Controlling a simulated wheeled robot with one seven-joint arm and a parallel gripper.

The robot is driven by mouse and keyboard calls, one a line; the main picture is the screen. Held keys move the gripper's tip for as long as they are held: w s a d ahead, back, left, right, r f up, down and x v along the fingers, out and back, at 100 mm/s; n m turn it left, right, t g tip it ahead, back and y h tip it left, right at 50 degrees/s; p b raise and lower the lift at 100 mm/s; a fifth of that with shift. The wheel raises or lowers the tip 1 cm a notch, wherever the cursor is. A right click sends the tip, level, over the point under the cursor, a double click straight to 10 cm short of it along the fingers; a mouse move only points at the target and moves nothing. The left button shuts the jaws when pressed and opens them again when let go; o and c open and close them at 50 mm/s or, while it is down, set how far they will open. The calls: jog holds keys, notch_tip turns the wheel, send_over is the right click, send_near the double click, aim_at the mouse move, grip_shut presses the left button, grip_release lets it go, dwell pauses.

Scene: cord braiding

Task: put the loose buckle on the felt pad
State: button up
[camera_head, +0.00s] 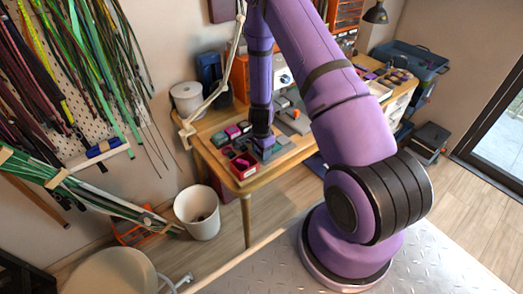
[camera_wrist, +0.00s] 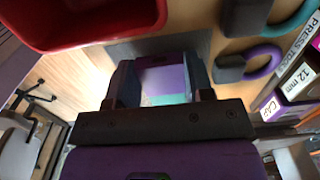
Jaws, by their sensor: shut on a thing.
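In the head view my gripper (camera_head: 265,148) points down low over the near edge of the workbench, right beside a small red tray. In the wrist view my gripper (camera_wrist: 161,82) has its two dark fingers apart, with a purple piece (camera_wrist: 165,78) between them. I take this to be the loose buckle; its outline is mostly hidden. A grey flat surface (camera_wrist: 190,44) behind the fingers looks like the felt pad, partly covered by them.
The red tray (camera_wrist: 85,38) is close at the upper left of the wrist view. Dark pieces with a teal loop (camera_wrist: 290,25) and a purple loop (camera_wrist: 267,52) lie to the right, near labelled boxes (camera_wrist: 300,82). A white bin (camera_head: 198,210) stands below the bench.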

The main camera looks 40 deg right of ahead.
jog(key=shift+f, duration=0.15)
jog(key=o, duration=0.9)
